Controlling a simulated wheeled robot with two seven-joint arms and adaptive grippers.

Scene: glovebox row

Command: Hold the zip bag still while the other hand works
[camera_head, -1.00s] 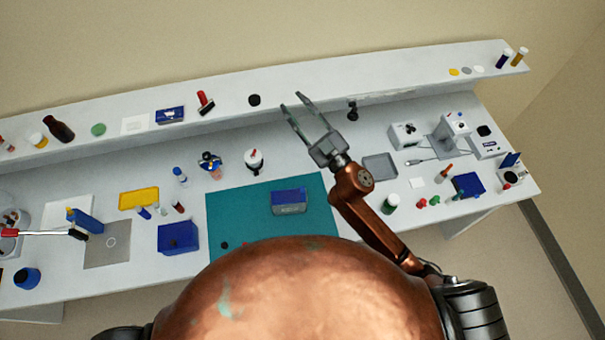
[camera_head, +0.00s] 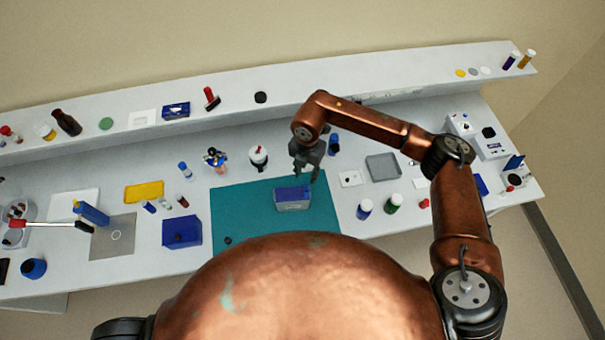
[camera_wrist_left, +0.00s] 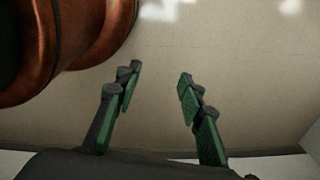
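A small blue-topped, grey-fronted pouch or box (camera_head: 292,199) stands on the teal mat (camera_head: 240,215); it is the likeliest zip bag, but I cannot tell for sure. My right gripper (camera_head: 306,176) points down just behind and above it in the head view. Its fingers look apart, with nothing visible between them, and I cannot tell whether they touch the item. My left gripper (camera_wrist_left: 160,75) shows only in the left wrist view, with its green-padded fingers wide apart and empty, facing a plain pale surface.
A blue box (camera_head: 181,232) stands left of the mat. White-capped bottles (camera_head: 364,208) and a grey tray (camera_head: 383,166) are to the right. A white bottle (camera_head: 258,158) stands behind the mat. A raised shelf (camera_head: 300,102) runs along the back. The mat's left part is mostly clear.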

